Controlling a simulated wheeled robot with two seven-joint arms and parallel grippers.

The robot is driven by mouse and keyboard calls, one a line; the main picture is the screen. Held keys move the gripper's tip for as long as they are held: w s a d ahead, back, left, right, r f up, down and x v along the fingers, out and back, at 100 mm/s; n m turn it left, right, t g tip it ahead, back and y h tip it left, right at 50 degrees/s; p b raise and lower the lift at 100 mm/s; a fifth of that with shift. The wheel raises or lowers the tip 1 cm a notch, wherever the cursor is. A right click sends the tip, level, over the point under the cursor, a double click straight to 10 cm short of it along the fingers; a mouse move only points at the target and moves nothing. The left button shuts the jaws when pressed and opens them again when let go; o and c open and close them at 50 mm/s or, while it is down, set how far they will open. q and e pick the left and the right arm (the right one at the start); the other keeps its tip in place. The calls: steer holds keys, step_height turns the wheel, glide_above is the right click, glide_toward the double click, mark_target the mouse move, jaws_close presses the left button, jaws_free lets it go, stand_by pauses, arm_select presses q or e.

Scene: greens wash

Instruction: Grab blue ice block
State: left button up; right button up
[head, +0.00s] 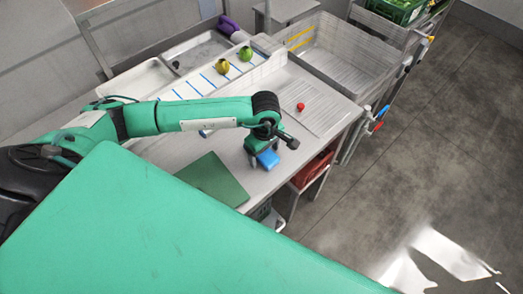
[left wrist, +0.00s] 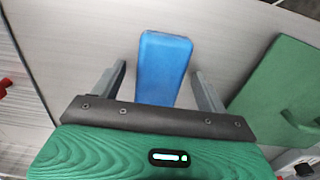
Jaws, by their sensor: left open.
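The blue ice block (head: 268,159) lies on the steel table near its front edge, to the right of a green board. In the left wrist view the blue ice block (left wrist: 163,65) lies between the two fingers, with a gap on each side. My left gripper (head: 262,152) is over the block, pointing down, and is open. Its fingers also show in the left wrist view (left wrist: 162,85), one on each side of the block's near end. My right gripper is not in view.
A green cutting board (head: 212,180) lies left of the block; it also shows in the left wrist view (left wrist: 285,90). A red ball (head: 300,106) sits on the ribbed drainboard behind. Several trays, green and yellow round items and a wire basin (head: 330,50) stand farther back.

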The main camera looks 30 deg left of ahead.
arm_select(q)
steer(key=c, duration=1.1)
steer(key=shift+r, duration=0.1)
steer(key=shift+c, duration=0.2)
